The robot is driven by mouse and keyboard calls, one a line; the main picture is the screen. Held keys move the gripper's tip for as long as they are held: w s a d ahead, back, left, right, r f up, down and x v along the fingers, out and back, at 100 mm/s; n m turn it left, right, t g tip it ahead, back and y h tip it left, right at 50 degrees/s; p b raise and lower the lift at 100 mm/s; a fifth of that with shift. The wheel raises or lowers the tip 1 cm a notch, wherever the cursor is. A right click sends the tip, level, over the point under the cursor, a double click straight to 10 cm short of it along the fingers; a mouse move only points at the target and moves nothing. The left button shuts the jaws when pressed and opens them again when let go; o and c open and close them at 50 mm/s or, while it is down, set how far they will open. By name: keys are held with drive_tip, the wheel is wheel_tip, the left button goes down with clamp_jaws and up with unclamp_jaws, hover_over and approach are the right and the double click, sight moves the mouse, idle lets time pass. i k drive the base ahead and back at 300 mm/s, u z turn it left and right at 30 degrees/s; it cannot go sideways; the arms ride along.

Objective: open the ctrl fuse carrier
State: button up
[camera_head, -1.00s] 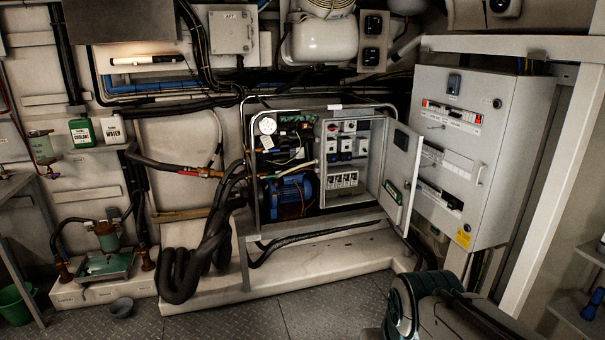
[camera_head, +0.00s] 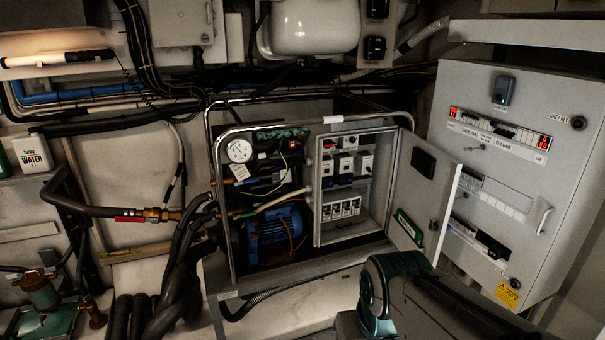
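The small grey control box (camera_head: 316,205) stands open inside the chiller frame. Its door (camera_head: 425,190) is swung out to the right. A row of several white units (camera_head: 341,209) sits low in the box. Above it are several white and dark switch-like units (camera_head: 345,164). Their labels are too small to read, so I cannot tell which is the ctrl fuse carrier or whether it is open or closed. My arm shows at the lower right, in front of the frame and below the open door. My gripper is not in view.
A metal tube frame (camera_head: 211,123) surrounds the gauge (camera_head: 239,150), blue motor (camera_head: 277,232) and control box. A large grey panel (camera_head: 530,128) hangs at the right. Thick black hoses (camera_head: 181,265) run down the left. A white water container (camera_head: 34,153) stands at far left.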

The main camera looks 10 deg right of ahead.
sight(354, 208)
drive_tip(key=z, duration=0.1)
drive_tip(key=i, duration=1.85)
drive_tip(key=z, duration=0.1)
